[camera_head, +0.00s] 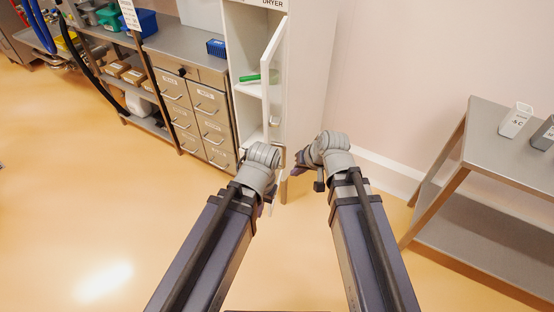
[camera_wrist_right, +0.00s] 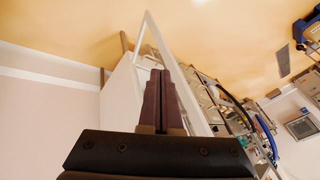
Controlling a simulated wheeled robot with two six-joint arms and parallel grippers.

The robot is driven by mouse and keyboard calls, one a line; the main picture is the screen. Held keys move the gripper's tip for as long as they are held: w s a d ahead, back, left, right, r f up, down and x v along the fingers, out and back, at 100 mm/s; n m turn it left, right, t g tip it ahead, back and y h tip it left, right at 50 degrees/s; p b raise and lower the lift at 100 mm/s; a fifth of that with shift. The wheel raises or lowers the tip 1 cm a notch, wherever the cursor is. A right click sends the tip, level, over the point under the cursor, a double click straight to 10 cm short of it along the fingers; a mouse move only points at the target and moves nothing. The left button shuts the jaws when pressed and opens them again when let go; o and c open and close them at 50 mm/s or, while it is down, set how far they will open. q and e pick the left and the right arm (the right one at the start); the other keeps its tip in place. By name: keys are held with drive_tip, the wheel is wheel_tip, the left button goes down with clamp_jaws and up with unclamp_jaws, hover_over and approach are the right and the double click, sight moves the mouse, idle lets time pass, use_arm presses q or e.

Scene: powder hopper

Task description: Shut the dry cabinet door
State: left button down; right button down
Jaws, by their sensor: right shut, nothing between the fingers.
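The dry cabinet (camera_head: 308,60) is a tall white unit labelled "DRYER" against the wall. Its white-framed glass door (camera_head: 277,60) stands open, swung out toward me, with the handle (camera_head: 274,122) on its front part. In the right wrist view the door frame (camera_wrist_right: 168,49) rises behind my fingers. My right gripper (camera_head: 299,168) is shut and empty, just right of the door's lower part; its fingers also show in the wrist view (camera_wrist_right: 161,92). I cannot tell whether it touches the door. My left gripper (camera_head: 270,203) is left of the door, mostly hidden by its wrist.
A green item (camera_head: 251,79) lies on a cabinet shelf. Steel drawers (camera_head: 200,115) stand left of the cabinet, with a blue box (camera_head: 216,48) on top. A steel table (camera_head: 490,130) with small containers is at right. The floor between is clear.

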drive_tip(key=w+d+r+m+t, duration=0.1)
drive_tip(key=w+t, duration=0.1)
drive_tip(key=w, duration=0.2)
drive_tip(key=w+a+f+b, duration=0.5)
drive_tip(key=a+f+b, duration=0.2)
drive_tip(key=b, duration=0.1)
drive_tip(key=shift+a+f+y, duration=0.25)
drive_tip(key=shift+f+y, duration=0.05)
drive_tip(key=shift+y, duration=0.1)
drive_tip(key=shift+a, duration=0.1)
